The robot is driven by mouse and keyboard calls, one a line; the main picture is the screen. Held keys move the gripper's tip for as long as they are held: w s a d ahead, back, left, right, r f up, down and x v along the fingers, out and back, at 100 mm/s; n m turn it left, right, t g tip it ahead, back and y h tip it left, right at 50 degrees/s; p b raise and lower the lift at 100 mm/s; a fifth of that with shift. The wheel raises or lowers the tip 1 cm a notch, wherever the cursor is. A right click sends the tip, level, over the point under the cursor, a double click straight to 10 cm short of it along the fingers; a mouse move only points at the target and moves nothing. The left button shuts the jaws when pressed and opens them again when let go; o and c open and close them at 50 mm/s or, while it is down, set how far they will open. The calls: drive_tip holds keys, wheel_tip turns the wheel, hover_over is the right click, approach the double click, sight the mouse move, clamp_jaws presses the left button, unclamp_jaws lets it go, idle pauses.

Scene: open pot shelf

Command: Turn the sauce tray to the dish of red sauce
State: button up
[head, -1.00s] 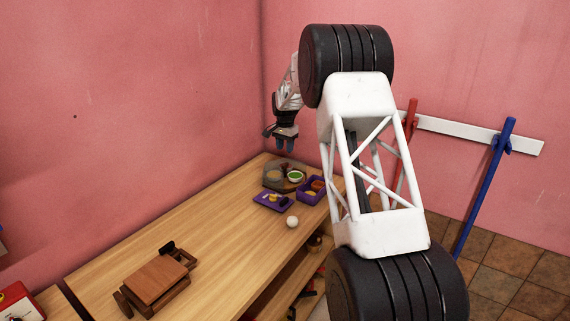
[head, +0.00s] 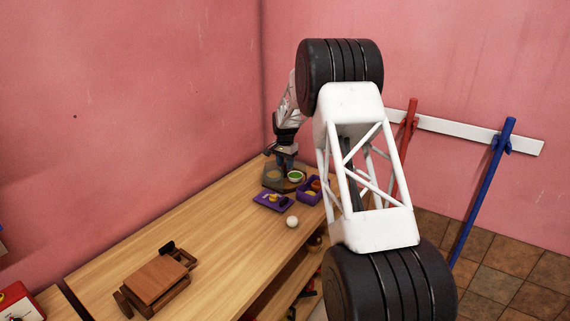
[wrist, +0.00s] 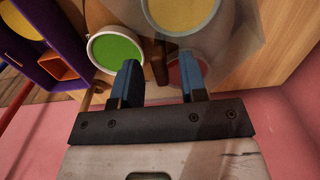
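The sauce tray is at the far end of the wooden table, partly under a see-through grey cover (head: 270,183). A dish of green sauce (head: 296,176) sits clear of the cover; it also shows in the wrist view (wrist: 115,50). In the wrist view a yellow dish (wrist: 183,12) and a dish of red sauce (wrist: 190,70) show through the cover. My gripper (wrist: 160,85) is open just above the tray, its left blue finger overlapping the green dish and its right one the red dish. A brown wooden piece (wrist: 159,62) shows between the fingers; I cannot tell whether they touch it.
A purple tray (head: 264,203) and a purple box (head: 304,196) stand in front of the sauce tray. A brown wooden object (head: 155,281) stands at the near end. The table's middle (head: 205,230) is clear.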

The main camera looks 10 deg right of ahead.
clamp_jaws()
drive_tip(key=shift+m, duration=0.5)
drive_tip(key=m, duration=0.9)
drive_tip(key=shift+m, duration=0.4)
drive_tip(key=m, duration=1.3)
idle(0.3)
